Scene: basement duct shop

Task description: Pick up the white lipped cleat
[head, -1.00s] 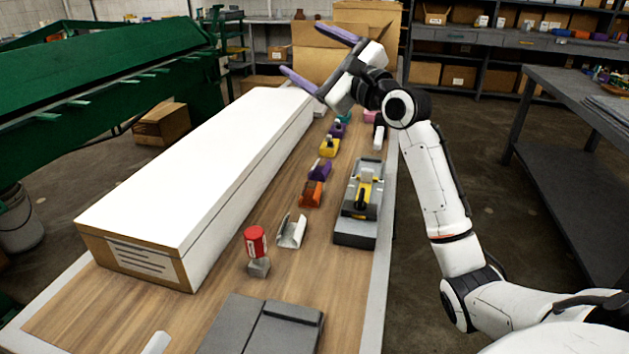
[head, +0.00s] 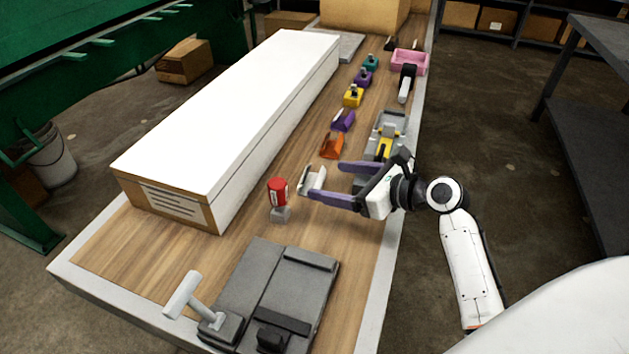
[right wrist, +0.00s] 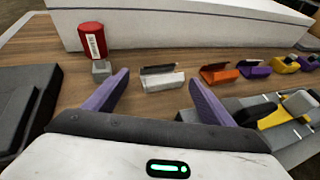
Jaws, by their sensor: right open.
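The white lipped cleat (head: 312,181) lies on the wooden bench between the red-topped piece and the orange cleat. In the right wrist view the white cleat (right wrist: 162,79) sits just beyond and between the fingertips, on the bench. My right gripper (head: 326,184) is open and empty, its two purple fingers pointing left toward the cleat. Its fingers also show in the right wrist view (right wrist: 161,85), spread apart. In the head view one finger partly overlaps the cleat's near end; I cannot tell whether they touch. My left gripper is not in view.
A red can-like piece (head: 278,190) on a grey block stands left of the cleat. The orange cleat (head: 332,145) and purple cleat (head: 343,121) lie beyond. A long white box (head: 235,110) borders the left. A grey-yellow tool (head: 388,128) and dark grey fixture (head: 270,290) are close.

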